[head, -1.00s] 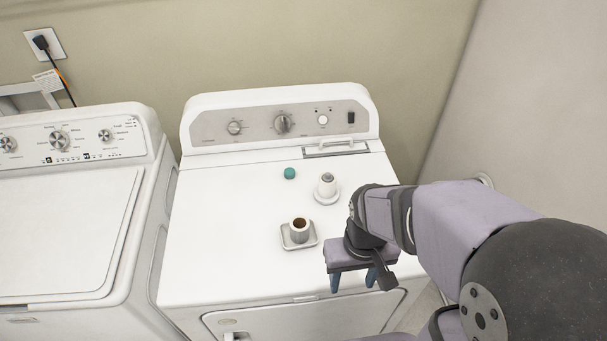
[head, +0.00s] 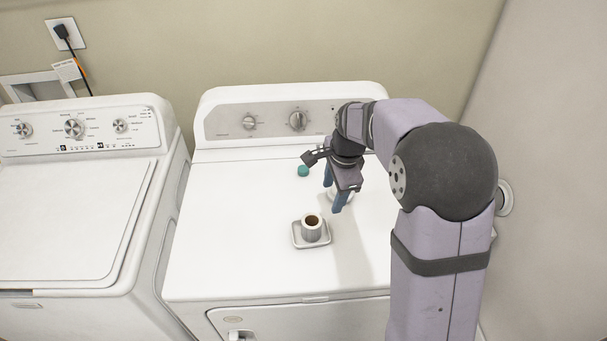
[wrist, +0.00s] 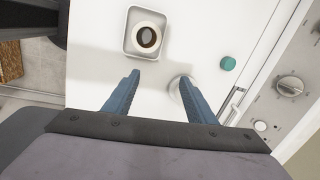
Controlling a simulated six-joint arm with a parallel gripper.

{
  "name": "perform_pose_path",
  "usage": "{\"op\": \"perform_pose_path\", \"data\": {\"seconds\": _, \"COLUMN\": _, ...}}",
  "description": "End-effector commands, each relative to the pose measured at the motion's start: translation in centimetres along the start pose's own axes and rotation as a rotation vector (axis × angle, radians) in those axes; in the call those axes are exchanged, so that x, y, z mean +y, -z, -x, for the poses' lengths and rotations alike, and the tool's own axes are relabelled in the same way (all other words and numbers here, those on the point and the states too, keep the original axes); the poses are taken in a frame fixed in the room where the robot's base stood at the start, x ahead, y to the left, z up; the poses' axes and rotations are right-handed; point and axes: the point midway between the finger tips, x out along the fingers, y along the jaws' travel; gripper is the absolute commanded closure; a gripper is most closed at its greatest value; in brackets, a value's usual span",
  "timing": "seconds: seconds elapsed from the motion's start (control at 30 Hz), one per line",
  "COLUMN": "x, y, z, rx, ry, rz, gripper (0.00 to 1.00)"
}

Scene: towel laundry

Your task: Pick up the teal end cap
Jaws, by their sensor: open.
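The teal end cap (head: 303,171) is a small round piece lying on the dryer top, toward the back. In the wrist view the teal end cap (wrist: 228,63) lies right of and beyond my fingers, apart from them. My gripper (head: 332,196) is open and empty above the dryer top, to the right of the cap in the head view. In the wrist view my gripper (wrist: 160,78) has its two blue fingers spread. The white stand (wrist: 175,88) is partly hidden behind the right finger. In the head view my gripper covers most of it.
A hollow cylinder (head: 311,227) with a brown inside stands on a square white tray (head: 297,241) in front of the cap. The dryer's control panel (head: 225,122) rises behind. A washer (head: 70,225) stands to the left. The dryer's left top is clear.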

Motion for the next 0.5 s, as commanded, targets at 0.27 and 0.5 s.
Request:
{"op": "perform_pose_path", "data": {"seconds": 0.27, "x": -8.9, "y": -0.3, "z": -3.9, "rx": -0.049, "ry": 0.077, "rz": -0.626, "gripper": 0.49}}
{"op": "perform_pose_path", "data": {"seconds": 0.5, "x": -14.3, "y": -0.8, "z": -6.5, "rx": -0.120, "ry": 0.115, "rz": -1.086, "gripper": 0.49}}
